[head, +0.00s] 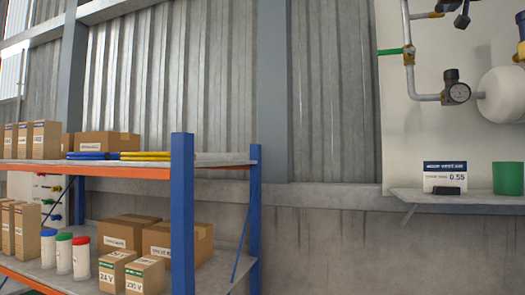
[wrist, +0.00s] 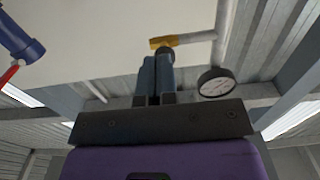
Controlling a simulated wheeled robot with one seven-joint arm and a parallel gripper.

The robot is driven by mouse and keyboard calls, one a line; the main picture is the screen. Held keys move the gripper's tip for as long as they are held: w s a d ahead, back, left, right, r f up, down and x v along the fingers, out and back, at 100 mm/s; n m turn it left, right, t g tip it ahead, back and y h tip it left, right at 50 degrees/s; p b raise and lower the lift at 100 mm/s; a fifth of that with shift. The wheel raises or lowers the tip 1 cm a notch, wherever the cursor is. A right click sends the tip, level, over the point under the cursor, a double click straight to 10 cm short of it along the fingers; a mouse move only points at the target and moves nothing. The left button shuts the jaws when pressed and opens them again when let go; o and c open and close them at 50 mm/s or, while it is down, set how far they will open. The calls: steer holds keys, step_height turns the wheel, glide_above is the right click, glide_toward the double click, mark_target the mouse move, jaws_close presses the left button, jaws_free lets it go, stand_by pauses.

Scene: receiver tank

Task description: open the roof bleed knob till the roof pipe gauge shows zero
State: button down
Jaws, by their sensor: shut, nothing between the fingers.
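I cannot tell for sure that these are the roof pipe gauge and the roof bleed knob. My gripper (wrist: 157,60) shows only in the wrist view, shut and empty. Its fingertips appear close below a brass-coloured fitting (wrist: 162,42) on a grey pipe; contact cannot be told. A dark-rimmed gauge (wrist: 216,82) shows right of the fingers, its numbers unreadable.
A blue-orange rack (head: 182,215) with boxes stands left. A blue pipe (wrist: 20,40) with a red lever is upper left in the wrist view.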

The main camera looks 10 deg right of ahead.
steer(key=shift+x, duration=1.95)
steer(key=shift+w, duration=0.1)
steer(key=shift+w+f, duration=0.1)
steer(key=shift+w, duration=0.05)
steer(key=shift+f+v, duration=0.15)
steer(key=shift+v, duration=1.3)
steer(key=shift+f+v, duration=0.15)
steer(key=shift+v, duration=1.35)
